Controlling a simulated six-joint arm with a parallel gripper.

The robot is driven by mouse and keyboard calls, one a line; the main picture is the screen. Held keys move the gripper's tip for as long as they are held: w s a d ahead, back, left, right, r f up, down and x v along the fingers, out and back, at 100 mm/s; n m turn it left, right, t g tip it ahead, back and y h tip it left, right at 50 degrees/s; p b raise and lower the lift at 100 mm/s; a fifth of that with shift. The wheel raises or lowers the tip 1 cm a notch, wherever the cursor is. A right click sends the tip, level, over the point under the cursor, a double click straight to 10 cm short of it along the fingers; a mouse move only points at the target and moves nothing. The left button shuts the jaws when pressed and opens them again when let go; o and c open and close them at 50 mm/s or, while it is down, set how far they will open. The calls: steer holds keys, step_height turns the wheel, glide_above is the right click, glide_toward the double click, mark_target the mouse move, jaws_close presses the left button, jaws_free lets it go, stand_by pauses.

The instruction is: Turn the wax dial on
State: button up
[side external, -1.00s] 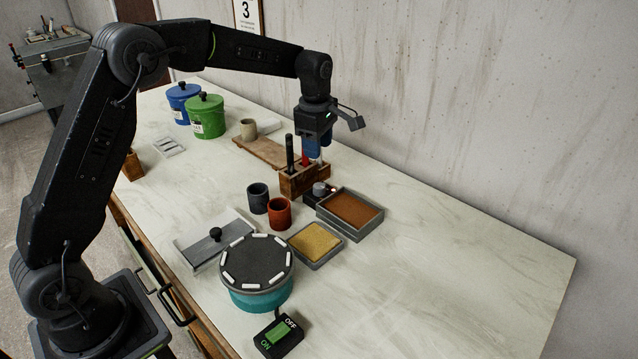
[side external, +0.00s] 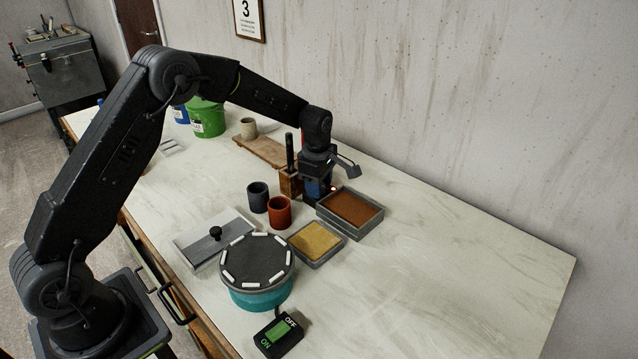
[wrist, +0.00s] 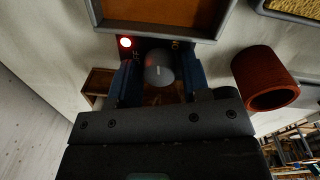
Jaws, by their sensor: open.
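The wax dial is a round grey knob (wrist: 158,68) on a small dark box. In the side view my gripper (side external: 317,190) is low over the dial and hides the knob.
A tray of brown material (side external: 376,226) is close on the right, and a wooden tool holder (side external: 290,182) close on the left. A red cup (side external: 279,212), a dark cup (side external: 258,198) and a yellow sponge tray (side external: 342,249) stand nearby. The right of the table is clear.

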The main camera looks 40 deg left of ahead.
steer(key=shift+c, duration=0.4)
steer(key=c, duration=0.6)
steer(key=shift+m, duration=2.9)
steer(key=o, duration=0.7)
steer(key=shift+r, duration=0.1)
